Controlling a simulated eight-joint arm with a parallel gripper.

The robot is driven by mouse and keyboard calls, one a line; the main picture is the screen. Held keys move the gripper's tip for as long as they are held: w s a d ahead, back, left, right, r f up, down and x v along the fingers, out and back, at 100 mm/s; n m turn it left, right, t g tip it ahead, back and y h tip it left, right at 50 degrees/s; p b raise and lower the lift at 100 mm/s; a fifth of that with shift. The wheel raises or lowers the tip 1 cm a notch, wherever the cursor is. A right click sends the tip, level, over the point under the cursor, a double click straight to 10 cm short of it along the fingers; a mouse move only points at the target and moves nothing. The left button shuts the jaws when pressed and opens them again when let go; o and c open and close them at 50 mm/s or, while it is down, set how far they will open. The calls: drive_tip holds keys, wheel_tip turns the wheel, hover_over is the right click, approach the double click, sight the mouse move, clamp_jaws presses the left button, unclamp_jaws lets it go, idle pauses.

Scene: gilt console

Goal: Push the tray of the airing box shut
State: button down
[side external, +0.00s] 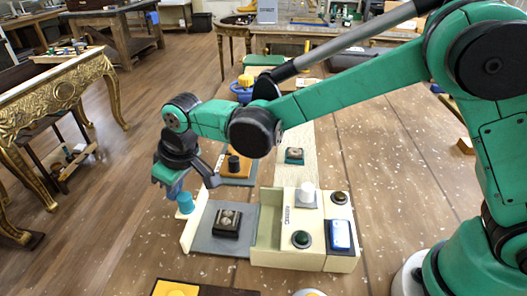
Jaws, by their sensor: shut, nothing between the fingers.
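The airing box (283,255) is a cream box on the wooden table, with knobs and a blue-and-white piece on its top. Its tray (205,240) is out to the left, showing a grey floor and a cream end wall (187,236). A dark block with a paler top (227,222) sits on the tray. My gripper (178,192) is shut and empty, pointing down by the far part of the end wall. A teal cylinder (185,204) is right by the fingertips; I cannot tell whether they touch it or what it is fixed to.
An orange-brown block with a black knob (235,164) stands behind the tray. A small teal-based piece (294,155) lies on a pale strip behind the box. A dark board with a yellow piece (178,288) is at the front edge. A blue pot with a yellow top (244,85) stands farther back.

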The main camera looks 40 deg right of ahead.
hover_over(242, 224)
drive_tip(key=shift+f, duration=0.1)
idle(0.3)
drive_tip(key=shift+w, duration=0.1)
drive_tip(key=shift+w+a, duration=0.25)
drive_tip(key=shift+w, duration=0.25)
drive_tip(key=w+a, duration=0.1)
drive_tip(key=w, duration=0.2)
drive_tip(key=shift+a+r, duration=0.2)
drive_tip(key=shift+a, duration=0.2)
drive_tip(key=v, duration=1)
drive_tip(key=s+d+f+m+t+h, duration=0.1)
drive_tip(key=s+d+m+t, duration=0.1)
drive_tip(key=d, duration=0.5)
drive_tip(key=s+d+f+m+t, duration=0.1)
drive_tip(key=s+d+m, duration=0.3)
drive_tip(key=d, duration=0.4)
drive_tip(key=shift+s+f+t+h, duration=0.3)
drive_tip(key=shift+t+h, duration=0.1)
drive_tip(key=shift+t, duration=0.1)
